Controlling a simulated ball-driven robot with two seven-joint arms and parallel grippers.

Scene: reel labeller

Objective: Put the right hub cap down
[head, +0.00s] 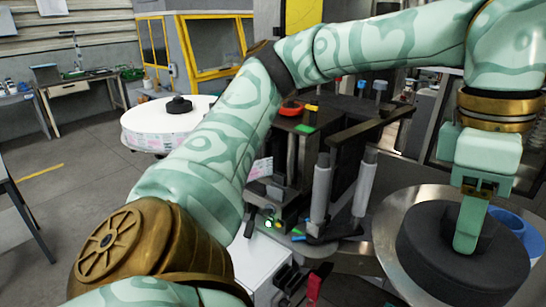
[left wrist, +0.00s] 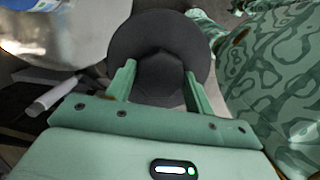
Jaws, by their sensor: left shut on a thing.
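The right hub cap (head: 430,250) is a wide dark grey disc with a raised middle, at the lower right of the head view. My left gripper (head: 469,240) points down onto it and is shut on its raised middle. In the left wrist view the hub cap (left wrist: 158,45) sits between the two green fingers (left wrist: 160,85). In the head view it overlaps a round shiny metal plate (head: 388,222); I cannot tell whether it touches the plate. My right gripper is not in view.
A blue round part (head: 515,226) shows partly behind the hub cap. The labeller's dark frame and grey cylinders (head: 322,190) stand left of the plate. Another dark cap (head: 179,105) sits on a white reel (head: 140,118) at the back left. My left arm hides much of the middle.

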